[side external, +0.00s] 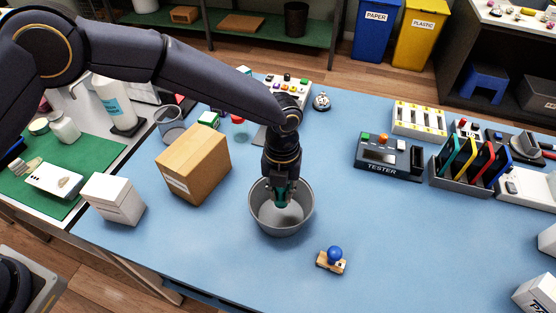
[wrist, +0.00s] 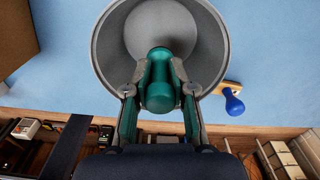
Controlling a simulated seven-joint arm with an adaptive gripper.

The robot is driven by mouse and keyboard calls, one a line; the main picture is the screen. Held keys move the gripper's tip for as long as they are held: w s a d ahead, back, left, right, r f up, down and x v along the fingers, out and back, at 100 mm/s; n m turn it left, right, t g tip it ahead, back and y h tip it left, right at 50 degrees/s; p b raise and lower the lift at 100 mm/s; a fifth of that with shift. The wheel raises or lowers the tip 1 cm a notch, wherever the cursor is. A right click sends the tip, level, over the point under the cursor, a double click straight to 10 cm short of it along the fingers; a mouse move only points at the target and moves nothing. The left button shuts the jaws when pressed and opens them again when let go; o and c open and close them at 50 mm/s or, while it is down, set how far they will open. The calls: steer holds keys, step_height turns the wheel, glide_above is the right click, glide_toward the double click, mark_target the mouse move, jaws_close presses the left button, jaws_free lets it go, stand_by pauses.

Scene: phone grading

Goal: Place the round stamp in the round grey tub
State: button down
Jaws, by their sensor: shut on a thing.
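The round grey tub (side external: 257,217) stands on the blue table in the middle of the side view; its rim and inner wall (wrist: 108,45) also fill the top of the wrist view. My gripper (side external: 281,190) points down into the tub's mouth. In the wrist view its two fingers (wrist: 160,92) are closed on a teal stamp (wrist: 160,97) with a rounded handle end. The stamp is over the tub's inside; its lower end is hidden, so I cannot tell if it touches the bottom. A blue-knobbed stamp (side external: 335,255) on a wooden base lies outside, right of the tub.
A cardboard box (side external: 194,163) stands close to the tub's left, with a white box (side external: 112,200) farther left. A tester (side external: 388,157) and a rack of coloured phones (side external: 468,170) stand at the right. The table is clear around the tub's front and right, except for the blue-knobbed stamp.

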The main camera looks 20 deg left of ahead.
steer(key=c, duration=0.9)
jaws_free()
step_height(320, 180, up, 7)
steer(key=shift+r, duration=0.1)
